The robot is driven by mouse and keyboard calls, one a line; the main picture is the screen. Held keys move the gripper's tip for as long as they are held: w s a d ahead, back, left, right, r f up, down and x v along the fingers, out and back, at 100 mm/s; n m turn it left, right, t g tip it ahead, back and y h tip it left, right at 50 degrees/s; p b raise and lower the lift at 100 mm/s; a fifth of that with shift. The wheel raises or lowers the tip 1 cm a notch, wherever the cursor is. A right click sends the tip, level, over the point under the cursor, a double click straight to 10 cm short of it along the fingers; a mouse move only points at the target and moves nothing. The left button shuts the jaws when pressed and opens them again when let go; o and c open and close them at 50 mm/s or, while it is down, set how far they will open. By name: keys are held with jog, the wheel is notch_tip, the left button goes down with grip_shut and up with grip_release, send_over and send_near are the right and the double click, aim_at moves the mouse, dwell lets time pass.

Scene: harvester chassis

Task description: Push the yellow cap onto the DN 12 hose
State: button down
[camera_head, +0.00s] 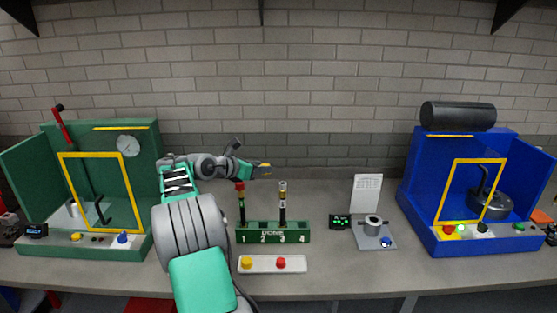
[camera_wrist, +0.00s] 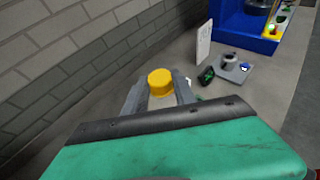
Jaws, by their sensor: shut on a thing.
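A yellow cap (camera_head: 265,168) sits between the fingertips of my gripper (camera_head: 258,170), which is shut on it. In the wrist view the cap (camera_wrist: 160,77) shows between both fingers of my gripper (camera_wrist: 158,92). Two dark hoses stand upright in a green rack (camera_head: 272,226) numbered 1 to 4. The left hose (camera_head: 241,208) has a red cap on top. The right hose (camera_head: 283,207) has a pale metallic upper end and no coloured cap. My gripper is above the rack, apart from both hoses. No DN marking is readable.
A pale tray (camera_head: 262,264) in front of the rack holds another yellow cap (camera_head: 247,263) and a red cap (camera_head: 281,263). Right of the rack are a small black device (camera_head: 340,221), a grey fixture (camera_head: 388,242) and a white sheet (camera_head: 367,192). Green and blue machines flank the bench.

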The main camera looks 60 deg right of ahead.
jog(key=r+m+g, duration=0.1)
send_over(283, 183)
jog(key=w+a, duration=0.1)
jog(key=a, duration=0.1)
jog(key=shift+g, duration=0.3)
jog(key=f, duration=0.4)
jog(key=shift+s+f, duration=0.25)
jog(key=shift+f, duration=0.1)
jog(key=shift+w+a, duration=0.15)
jog(key=shift+a, duration=0.05)
jog(key=shift+f, duration=0.2)
jog(key=shift+f, duration=1.2)
jog(key=c, duration=0.9)
grip_release()
jog(key=shift+c, duration=0.2)
